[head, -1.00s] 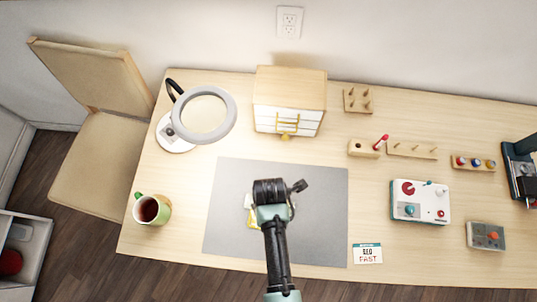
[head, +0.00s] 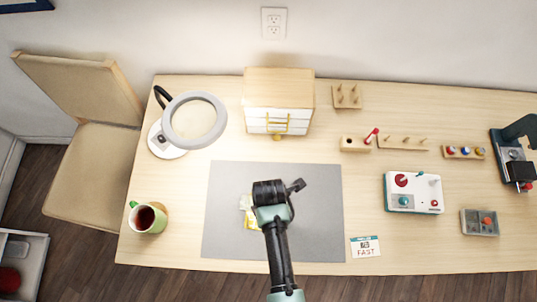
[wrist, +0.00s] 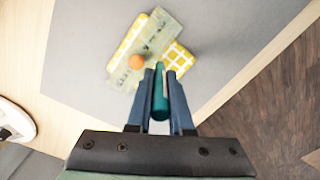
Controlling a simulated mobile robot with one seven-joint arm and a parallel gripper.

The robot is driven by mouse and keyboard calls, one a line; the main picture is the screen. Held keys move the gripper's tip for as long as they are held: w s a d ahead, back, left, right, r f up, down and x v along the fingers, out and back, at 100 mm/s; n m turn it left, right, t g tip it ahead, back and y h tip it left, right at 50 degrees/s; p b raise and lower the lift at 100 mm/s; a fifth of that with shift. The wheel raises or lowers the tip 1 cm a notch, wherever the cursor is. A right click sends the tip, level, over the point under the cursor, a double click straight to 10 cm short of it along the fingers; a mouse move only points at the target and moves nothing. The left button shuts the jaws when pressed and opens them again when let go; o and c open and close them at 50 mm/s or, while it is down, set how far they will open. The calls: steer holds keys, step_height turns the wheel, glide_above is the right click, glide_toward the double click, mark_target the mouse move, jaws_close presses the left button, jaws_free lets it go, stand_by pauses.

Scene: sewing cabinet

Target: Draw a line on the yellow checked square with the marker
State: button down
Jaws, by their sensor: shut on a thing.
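The yellow checked square (wrist: 178,58) lies on the grey mat in the wrist view, with a translucent pale green ruler (wrist: 147,43) with an orange knob (wrist: 136,62) lying slantwise across it. Checked parts show on both sides of the ruler. In the head view only a bit of the yellow square (head: 250,224) shows, left of my arm, which hides the rest. My gripper (wrist: 161,75) is shut on the teal marker (wrist: 160,103), near the square's lower edge in the wrist view. Whether the marker touches the cloth or mat cannot be told.
The grey mat (head: 318,200) is mostly bare to the right. A magnifier lamp (head: 194,120) and a green mug (head: 147,217) stand left, a small drawer cabinet (head: 279,93) behind. A holder block (head: 355,144), a white control box (head: 413,193) and a card (head: 365,247) are right.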

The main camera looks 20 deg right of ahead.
steer(key=shift+s+d+p, duration=0.2)
steer(key=shift+d, duration=0.25)
steer(key=shift+s+d+p, duration=0.2)
steer(key=shift+d, duration=0.25)
stand_by(0.8)
steer(key=shift+r+p, duration=0.3)
steer(key=shift+p, duration=0.1)
steer(key=shift+f, duration=0.35)
stand_by(1.1)
steer(key=shift+w+a+p, duration=0.1)
steer(key=shift+w+a, duration=0.2)
steer(key=shift+a, duration=0.35)
steer(key=shift+w+a+p, duration=0.1)
steer(key=shift+w+a, duration=0.2)
steer(key=shift+a, duration=0.4)
steer(key=shift+w+a+p, duration=0.1)
steer(key=shift+w+a, duration=0.2)
steer(key=shift+a, duration=0.35)
stand_by(2.5)
